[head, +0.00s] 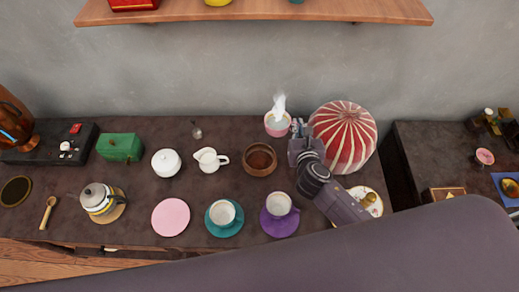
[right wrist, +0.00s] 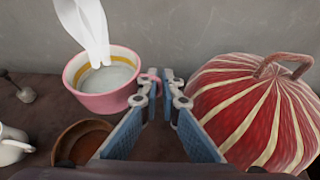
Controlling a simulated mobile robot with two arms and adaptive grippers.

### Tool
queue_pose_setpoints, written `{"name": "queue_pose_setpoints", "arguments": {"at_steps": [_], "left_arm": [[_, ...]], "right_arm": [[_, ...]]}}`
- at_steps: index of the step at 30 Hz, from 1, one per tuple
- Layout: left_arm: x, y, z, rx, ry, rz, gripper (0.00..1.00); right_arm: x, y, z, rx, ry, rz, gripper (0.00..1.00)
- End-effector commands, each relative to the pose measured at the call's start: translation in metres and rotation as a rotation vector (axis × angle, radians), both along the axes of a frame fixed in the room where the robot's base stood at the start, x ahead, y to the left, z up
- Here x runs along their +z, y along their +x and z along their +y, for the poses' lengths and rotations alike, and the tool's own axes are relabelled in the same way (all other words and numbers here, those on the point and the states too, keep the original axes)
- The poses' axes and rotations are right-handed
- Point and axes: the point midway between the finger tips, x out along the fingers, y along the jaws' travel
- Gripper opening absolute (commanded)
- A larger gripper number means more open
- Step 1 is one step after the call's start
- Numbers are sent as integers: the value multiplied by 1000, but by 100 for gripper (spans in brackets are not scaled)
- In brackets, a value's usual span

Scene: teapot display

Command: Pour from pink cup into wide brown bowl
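The pink cup (head: 277,124) stands upright at the back of the counter, with white steam above its pale liquid. It also shows in the right wrist view (right wrist: 105,101), its handle towards my gripper. The wide brown bowl (head: 260,159) stands in front of it, slightly left; in the right wrist view (right wrist: 84,141) it is partly hidden. My right gripper (head: 294,126) is just right of the cup. In the right wrist view the fingertips (right wrist: 164,78) are close to the handle with a gap between them; whether they touch it is unclear. My left gripper is not in view.
A red-and-white striped tea cozy (head: 343,136) stands close on the right of my gripper. A white pitcher (head: 209,160), a purple saucer (head: 279,228) with a cup and a teal saucer (head: 224,230) with a cup are nearby. A shelf (head: 250,11) hangs above.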

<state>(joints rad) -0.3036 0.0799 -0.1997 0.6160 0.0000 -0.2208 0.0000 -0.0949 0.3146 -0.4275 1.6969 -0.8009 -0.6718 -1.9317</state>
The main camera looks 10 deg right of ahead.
Motion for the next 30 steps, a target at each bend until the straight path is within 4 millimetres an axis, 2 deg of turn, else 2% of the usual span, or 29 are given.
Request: {"name": "queue_pose_setpoints", "arguments": {"at_steps": [1,3,12,19,30], "left_arm": [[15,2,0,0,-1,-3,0],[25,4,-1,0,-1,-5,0],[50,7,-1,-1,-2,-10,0],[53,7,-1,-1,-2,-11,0],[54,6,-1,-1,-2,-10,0]], "right_arm": [[5,3,-11,23,-8,1,0],[2,6,-23,55,-6,1,0],[-3,11,-62,139,0,-1,0],[-4,11,-70,154,3,-4,0],[-5,11,-67,148,-11,-9,0]]}}
